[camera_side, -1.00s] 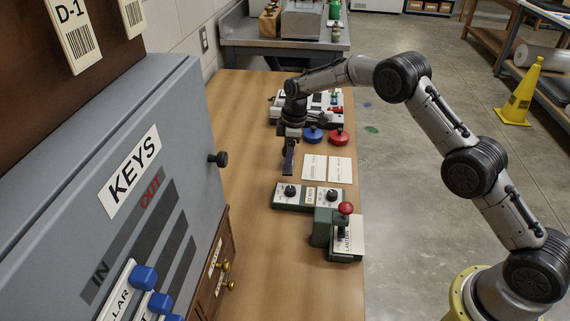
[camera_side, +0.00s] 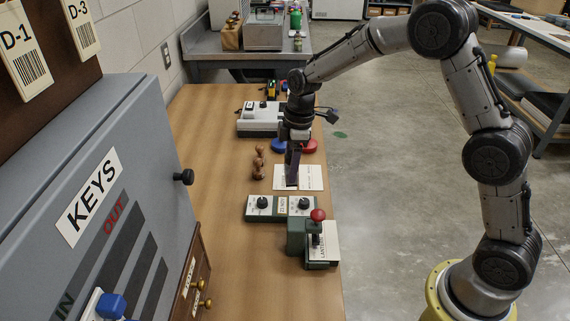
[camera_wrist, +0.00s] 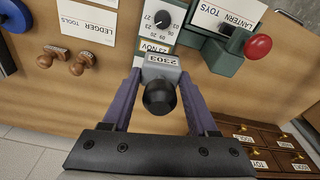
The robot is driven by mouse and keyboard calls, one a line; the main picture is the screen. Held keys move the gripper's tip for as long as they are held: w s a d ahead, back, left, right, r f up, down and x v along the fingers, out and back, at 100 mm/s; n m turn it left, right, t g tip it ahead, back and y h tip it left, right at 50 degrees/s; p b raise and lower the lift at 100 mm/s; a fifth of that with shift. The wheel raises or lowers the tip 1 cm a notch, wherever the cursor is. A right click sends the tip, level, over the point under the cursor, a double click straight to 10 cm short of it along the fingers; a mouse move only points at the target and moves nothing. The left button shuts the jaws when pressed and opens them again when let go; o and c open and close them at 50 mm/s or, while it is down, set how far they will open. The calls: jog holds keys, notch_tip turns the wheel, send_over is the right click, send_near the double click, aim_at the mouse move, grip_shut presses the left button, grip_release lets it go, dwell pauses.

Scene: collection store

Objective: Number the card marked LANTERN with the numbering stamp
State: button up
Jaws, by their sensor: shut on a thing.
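The card marked LANTERN (camera_side: 329,241) lies in the green press with the red knob. In the wrist view, the same card (camera_wrist: 228,12) reads LANTERN and TOYS and is partly cut off by the top edge. My gripper (camera_wrist: 160,84) is shut on the numbering stamp (camera_wrist: 163,62), a grey block reading 2303 with a round black knob. The stamp is hard to make out there. Its lower face is hidden.
The green press (camera_side: 296,238) stands at the table's front right. Wooden-handled stamps (camera_side: 258,164) stand left of my gripper. Blue and red round pads (camera_side: 310,146) are behind.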

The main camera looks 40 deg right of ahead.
jog(key=o, duration=0.9)
jog(key=shift+w, duration=0.1)
jog(key=c, duration=0.8)
jog(key=shift+s+f, duration=0.2)
jog(key=shift+f, duration=0.1)
jog(key=s+d, duration=0.1)
jog(key=s, duration=0.3)
jog(key=s+d+m, duration=0.1)
jog(key=s, duration=0.3)
jog(key=s+d+f+m, duration=0.1)
jog(key=s, duration=0.4)
jog(key=shift+d+f, duration=0.1)
jog(key=shift+d, duration=0.1)
